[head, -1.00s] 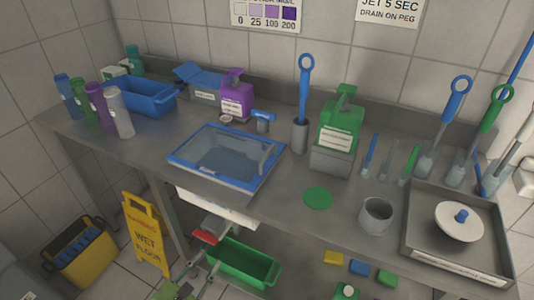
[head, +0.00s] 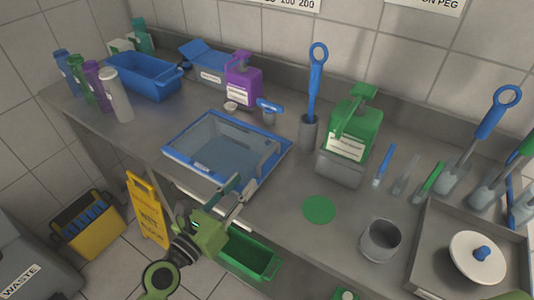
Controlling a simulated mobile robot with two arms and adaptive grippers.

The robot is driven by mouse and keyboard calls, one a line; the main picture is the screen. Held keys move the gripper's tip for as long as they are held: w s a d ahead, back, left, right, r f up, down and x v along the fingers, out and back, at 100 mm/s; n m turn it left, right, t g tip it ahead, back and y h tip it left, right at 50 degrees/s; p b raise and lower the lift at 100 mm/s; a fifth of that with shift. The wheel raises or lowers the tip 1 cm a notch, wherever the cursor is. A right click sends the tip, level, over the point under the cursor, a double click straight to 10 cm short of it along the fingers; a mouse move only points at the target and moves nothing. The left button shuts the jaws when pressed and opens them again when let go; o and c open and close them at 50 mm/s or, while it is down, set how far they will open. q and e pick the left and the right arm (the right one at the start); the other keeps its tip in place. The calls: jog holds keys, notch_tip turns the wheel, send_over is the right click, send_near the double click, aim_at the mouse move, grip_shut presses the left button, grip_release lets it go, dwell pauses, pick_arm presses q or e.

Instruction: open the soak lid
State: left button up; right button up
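The soak lid (head: 222,146) is a clear panel in the blue-framed basin set into the steel counter. It looks shut, lying flat. A grey bar handle (head: 268,160) stands at its right side. My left gripper (head: 240,191) is in front of the basin's near right corner, with its two grey fingers spread and nothing between them. The fingers point up and to the right, short of the handle. Whether a fingertip touches the blue frame I cannot tell. My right gripper is not in view.
A purple pump bottle (head: 242,78) and a small blue-handled item (head: 269,108) stand behind the basin. A brush in a holder (head: 309,130) and a green pump bottle (head: 352,125) stand to the right. A green disc (head: 319,209) lies on the counter nearby.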

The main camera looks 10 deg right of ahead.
aim_at(259, 164)
pick_arm(q)
jog(key=x, duration=1.1)
jog(key=shift+w, duration=0.15)
grip_shut()
